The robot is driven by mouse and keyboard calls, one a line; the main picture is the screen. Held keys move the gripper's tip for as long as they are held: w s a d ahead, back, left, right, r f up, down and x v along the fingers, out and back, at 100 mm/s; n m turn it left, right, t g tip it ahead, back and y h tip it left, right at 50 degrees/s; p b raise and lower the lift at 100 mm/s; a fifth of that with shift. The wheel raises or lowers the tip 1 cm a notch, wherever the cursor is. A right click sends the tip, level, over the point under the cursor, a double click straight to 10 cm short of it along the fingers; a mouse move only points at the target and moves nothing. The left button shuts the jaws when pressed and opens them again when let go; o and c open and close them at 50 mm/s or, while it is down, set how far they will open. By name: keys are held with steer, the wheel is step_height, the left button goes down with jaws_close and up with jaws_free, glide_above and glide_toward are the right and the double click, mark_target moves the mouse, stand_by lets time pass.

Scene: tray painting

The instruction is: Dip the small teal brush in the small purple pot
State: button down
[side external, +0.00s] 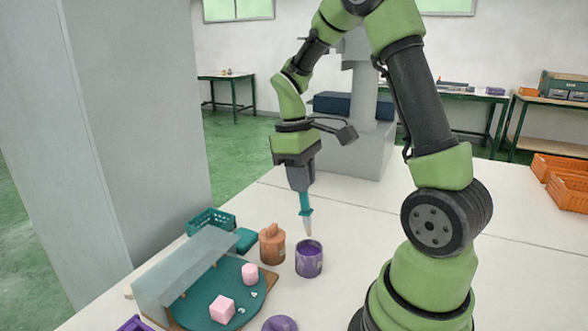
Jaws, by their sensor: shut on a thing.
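The teal brush (305,204) hangs tip down in my gripper (303,190), which is shut on it. Its pale tip is just above the mouth of the purple pot (308,262) and looks apart from it. The pot stands open on the white table, with dark purple inside. A purple lid (280,324) lies on the table at the bottom edge of the view, in front of the pot. I cannot tell the exact gap between tip and paint.
An orange lidded pot (272,246) stands close left of the purple pot. A teal basket (211,221) is behind. The table right of the purple pot is clear.

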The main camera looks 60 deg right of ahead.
mark_target(302, 210)
steer(key=shift+f, duration=2.75)
steer(key=shift+r, duration=0.1)
steer(key=shift+w+r, duration=0.15)
steer(key=shift+r, duration=0.65)
steer(key=shift+w+r, duration=0.15)
steer(key=shift+r, duration=0.7)
